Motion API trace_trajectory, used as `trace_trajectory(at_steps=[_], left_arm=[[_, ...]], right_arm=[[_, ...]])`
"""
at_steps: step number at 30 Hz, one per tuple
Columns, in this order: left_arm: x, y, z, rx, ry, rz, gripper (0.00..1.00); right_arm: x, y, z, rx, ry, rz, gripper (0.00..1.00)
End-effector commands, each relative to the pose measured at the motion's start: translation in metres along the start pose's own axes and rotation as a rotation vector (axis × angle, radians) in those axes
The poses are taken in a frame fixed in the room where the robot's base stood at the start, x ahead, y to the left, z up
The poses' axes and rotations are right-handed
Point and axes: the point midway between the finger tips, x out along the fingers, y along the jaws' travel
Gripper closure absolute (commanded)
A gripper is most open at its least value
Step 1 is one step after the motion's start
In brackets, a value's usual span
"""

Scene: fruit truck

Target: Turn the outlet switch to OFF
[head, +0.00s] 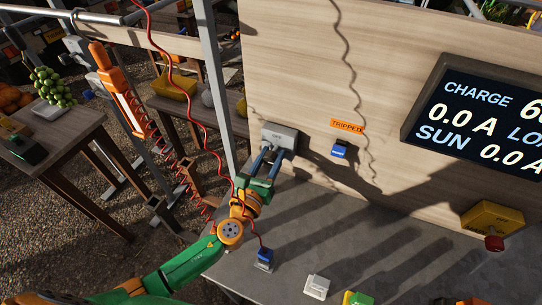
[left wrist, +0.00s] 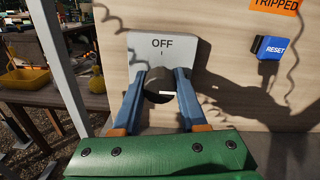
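The outlet switch is a grey box (head: 279,137) on the wooden panel. It also shows in the left wrist view (left wrist: 200,50), marked OFF above a small tick. Its dark round knob (left wrist: 160,80) carries a short white mark, low and right of its middle, away from the OFF tick. My left gripper (head: 270,152) is at the front of the box. In the left wrist view its two blue fingers (left wrist: 160,85) stand apart, one on each side of the knob. I cannot tell whether they press on it. My right gripper is not in view.
A blue RESET button (head: 339,151) sits right of the switch, under an orange TRIPPED label (head: 347,126). A display (head: 485,115) and a yellow box with a red button (head: 493,222) are further right. A red cable (head: 177,85) hangs by my left arm.

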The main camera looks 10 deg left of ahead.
Motion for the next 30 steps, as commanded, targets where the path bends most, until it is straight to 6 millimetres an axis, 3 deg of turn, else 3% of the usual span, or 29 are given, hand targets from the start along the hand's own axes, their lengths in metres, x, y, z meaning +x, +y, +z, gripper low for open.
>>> trace_trajectory(at_steps=[1, 4, 17, 30], left_arm=[[0.000, 0.000, 0.000, 0.000, 0.000, 0.000, 0.74], [0.000, 0.000, 0.000, 0.000, 0.000, 0.000, 1.00], [0.000, 0.000, -0.001, -0.087, 0.002, 0.002, 1.00], [0.000, -0.001, -0.001, -0.469, 0.011, 0.003, 1.00]], right_arm=[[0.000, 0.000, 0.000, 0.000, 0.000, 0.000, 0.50], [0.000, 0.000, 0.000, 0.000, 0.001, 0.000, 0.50], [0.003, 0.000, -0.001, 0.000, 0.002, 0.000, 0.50], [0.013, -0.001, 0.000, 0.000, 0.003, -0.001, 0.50]])
